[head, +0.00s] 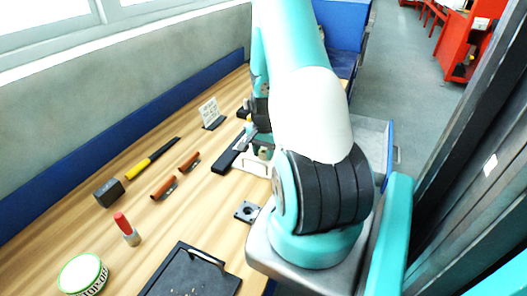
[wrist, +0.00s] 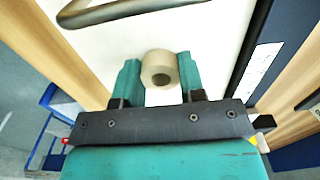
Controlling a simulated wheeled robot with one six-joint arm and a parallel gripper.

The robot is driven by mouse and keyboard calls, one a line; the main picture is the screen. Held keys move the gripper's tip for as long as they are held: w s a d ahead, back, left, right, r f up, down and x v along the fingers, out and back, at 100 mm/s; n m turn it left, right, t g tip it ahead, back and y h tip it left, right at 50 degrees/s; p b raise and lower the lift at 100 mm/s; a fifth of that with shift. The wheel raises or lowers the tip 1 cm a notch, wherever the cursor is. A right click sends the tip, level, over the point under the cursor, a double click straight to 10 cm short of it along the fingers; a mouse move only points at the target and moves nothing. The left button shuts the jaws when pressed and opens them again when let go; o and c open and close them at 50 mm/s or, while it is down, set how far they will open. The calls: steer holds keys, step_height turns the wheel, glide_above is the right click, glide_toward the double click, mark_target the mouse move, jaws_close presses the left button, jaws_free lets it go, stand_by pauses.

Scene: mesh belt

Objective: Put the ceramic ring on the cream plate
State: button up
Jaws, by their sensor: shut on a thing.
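The ceramic ring (wrist: 160,69) is a short beige cylinder with a hole through it. In the wrist view my gripper (wrist: 159,78) has its two teal fingers on either side of the ring and is shut on it. A cream plate (wrist: 215,38) fills much of the view behind the ring. I cannot tell whether the ring touches the plate or is held above it. In the head view the plate (head: 252,167) shows partly beside my arm, which hides much of that area.
On the wooden table are a black tray (head: 190,275), a round green-rimmed tin (head: 83,273), a red-capped tube (head: 127,230), a yellow-and-black tool (head: 152,159), a dark block (head: 108,193) and a small black square part (head: 247,212). A dark bar (head: 230,155) lies beside the plate.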

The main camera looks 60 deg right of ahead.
steer(key=shift+f, duration=0.15)
steer(key=o, duration=0.9)
